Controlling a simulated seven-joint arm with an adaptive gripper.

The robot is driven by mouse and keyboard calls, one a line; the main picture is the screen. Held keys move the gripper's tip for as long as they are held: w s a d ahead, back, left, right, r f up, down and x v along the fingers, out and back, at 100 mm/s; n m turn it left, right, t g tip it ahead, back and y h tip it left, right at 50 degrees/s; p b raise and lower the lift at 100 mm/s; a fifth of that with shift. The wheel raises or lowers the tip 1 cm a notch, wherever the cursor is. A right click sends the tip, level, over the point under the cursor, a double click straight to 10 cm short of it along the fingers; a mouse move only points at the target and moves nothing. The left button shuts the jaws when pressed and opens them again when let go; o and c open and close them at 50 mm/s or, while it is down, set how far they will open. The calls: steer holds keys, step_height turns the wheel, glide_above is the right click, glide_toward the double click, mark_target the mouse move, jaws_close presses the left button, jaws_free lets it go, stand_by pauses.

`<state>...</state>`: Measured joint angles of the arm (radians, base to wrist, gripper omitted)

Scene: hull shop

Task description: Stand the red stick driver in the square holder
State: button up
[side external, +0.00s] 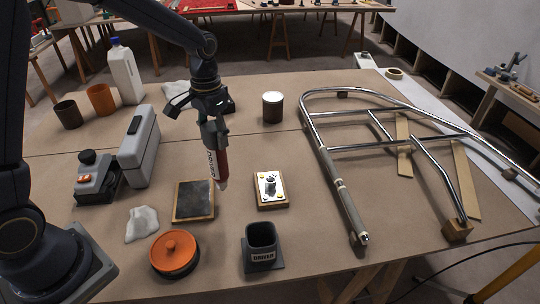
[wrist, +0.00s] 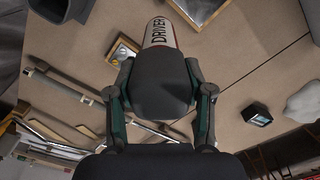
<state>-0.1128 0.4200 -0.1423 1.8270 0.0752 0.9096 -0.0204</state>
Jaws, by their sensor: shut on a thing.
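The red stick driver (side external: 222,165) has a white band lettered DRIVER and hangs near upright, slightly tilted, its lower tip above the table beside the dark square pad. My gripper (side external: 214,128) is shut on its upper part. In the wrist view the driver's lettered white band (wrist: 160,36) projects beyond my gripper (wrist: 160,88); a dark rounded shape hides the rest. The square holder (side external: 262,240), dark grey, open-topped and labelled DRIVER, stands on its flat base near the front edge, to the right of and nearer the camera than the driver. Its opening looks empty.
A dark square pad (side external: 194,201) lies just left of the driver's tip. A switch plate (side external: 271,188) stands behind the holder, and an orange lidded pot (side external: 175,252) stands left of it. A tubular metal frame (side external: 350,205) fills the right side.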

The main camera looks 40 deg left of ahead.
steer(key=s+d+r+m, duration=0.3)
steer(key=d+m, duration=0.1)
steer(key=d, duration=0.5)
steer(key=s+d+r+m, duration=0.2)
steer(key=s+d+m, duration=0.2)
steer(key=d, duration=0.5)
step_height(320, 180, down, 10)
steer(key=d, duration=0.1)
steer(key=o, duration=1.2)
steer(key=shift+f, duration=0.1)
steer(key=shift+c, duration=0.2)
